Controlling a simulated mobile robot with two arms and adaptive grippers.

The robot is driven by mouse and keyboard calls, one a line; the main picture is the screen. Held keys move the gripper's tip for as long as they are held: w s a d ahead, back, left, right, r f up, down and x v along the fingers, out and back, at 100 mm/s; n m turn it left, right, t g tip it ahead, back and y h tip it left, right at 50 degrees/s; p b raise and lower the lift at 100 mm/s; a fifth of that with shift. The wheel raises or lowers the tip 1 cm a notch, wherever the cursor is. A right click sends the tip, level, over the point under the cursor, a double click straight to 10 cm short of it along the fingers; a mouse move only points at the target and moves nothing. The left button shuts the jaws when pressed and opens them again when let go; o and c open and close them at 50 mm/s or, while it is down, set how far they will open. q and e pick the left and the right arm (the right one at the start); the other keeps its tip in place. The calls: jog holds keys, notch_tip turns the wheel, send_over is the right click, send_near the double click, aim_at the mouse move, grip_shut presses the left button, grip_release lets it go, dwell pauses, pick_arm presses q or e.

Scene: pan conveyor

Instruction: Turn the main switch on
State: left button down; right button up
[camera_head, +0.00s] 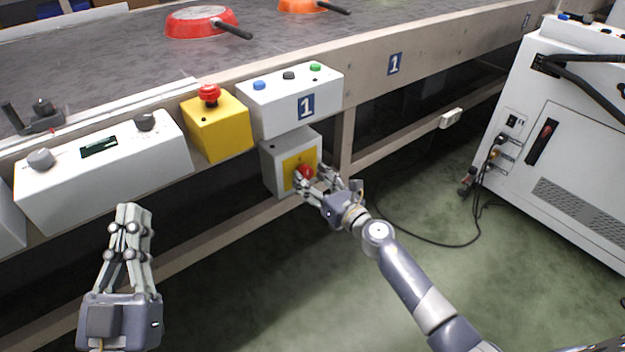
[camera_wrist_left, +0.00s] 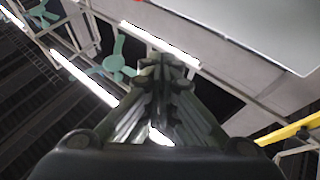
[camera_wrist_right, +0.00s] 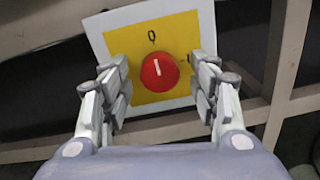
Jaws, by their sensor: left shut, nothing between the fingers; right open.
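The main switch is a red round knob (camera_head: 305,172) on a yellow plate (camera_head: 291,163) on the front of a grey box (camera_head: 273,166) under the conveyor edge. In the right wrist view the knob (camera_wrist_right: 160,72) shows a white mark, nearly upright and pointing toward the "0" on the yellow plate (camera_wrist_right: 150,104). My right gripper (camera_head: 312,178) is open in front of the switch. Its fingers stand left and right of the knob, apart from it in the right wrist view. My left gripper (camera_head: 132,210) is shut and empty at the lower left, pointing upward.
A yellow box with a red emergency button (camera_head: 209,94) and a white box with blue, black and green buttons (camera_head: 291,98) sit above the switch. A white control box (camera_head: 105,165) is at left. A white cabinet (camera_head: 570,150) stands at right. Red (camera_head: 202,22) and orange pans lie on the conveyor.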

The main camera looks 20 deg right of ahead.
jog(key=c, duration=1.1)
